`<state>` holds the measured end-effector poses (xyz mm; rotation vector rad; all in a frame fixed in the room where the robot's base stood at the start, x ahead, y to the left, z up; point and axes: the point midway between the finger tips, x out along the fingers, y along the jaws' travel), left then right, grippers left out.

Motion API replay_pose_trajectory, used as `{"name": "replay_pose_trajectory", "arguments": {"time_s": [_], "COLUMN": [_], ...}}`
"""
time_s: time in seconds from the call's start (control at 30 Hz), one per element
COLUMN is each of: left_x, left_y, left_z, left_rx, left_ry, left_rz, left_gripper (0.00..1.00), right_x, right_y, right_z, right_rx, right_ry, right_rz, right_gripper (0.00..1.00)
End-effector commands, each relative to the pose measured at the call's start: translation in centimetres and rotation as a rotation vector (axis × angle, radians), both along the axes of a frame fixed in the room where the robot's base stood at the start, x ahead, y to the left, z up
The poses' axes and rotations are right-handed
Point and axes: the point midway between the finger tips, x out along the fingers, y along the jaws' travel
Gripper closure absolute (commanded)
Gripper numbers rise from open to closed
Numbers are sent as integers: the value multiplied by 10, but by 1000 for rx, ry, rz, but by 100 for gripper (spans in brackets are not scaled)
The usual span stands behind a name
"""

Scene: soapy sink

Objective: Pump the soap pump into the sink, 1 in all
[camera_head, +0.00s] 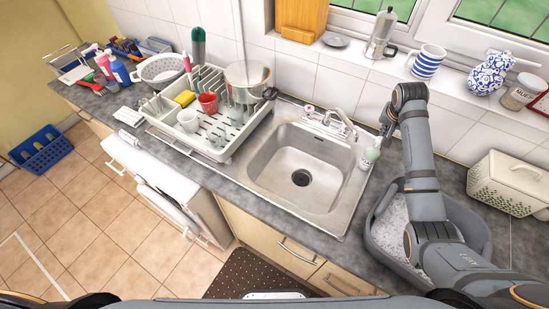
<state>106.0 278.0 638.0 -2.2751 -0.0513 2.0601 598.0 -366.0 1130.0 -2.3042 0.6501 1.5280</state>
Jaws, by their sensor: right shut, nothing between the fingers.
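The soap pump (369,158) is a small pale green and white bottle. It stands upright on the right rim of the steel sink (265,180), just right of the tap. The basin is empty, with a dark drain in its floor. My right gripper (384,130) is shut and empty, pointing down just above the top of the soap pump. The pump head is partly hidden by the fingers, and I cannot tell whether they touch it. My left gripper is not in view.
The tap (330,122) stands at the back of the sink. A dish rack (222,155) with cups and a pot is on the left. A grey basin (377,240) lies under my right arm. A cream basket (510,183) is at the far right.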

Motion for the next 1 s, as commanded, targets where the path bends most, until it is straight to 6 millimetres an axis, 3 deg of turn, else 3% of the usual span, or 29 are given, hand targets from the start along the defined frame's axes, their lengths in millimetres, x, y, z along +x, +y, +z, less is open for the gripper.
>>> {"name": "replay_pose_trajectory", "arguments": {"time_s": [1.0], "left_x": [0], "left_y": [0], "left_z": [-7], "left_rx": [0], "left_ry": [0], "left_rz": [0], "left_gripper": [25], "right_x": [-1], "right_y": [0], "right_z": [-30], "right_rx": [1], "right_ry": [4], "right_rz": [0], "right_gripper": [100]}}
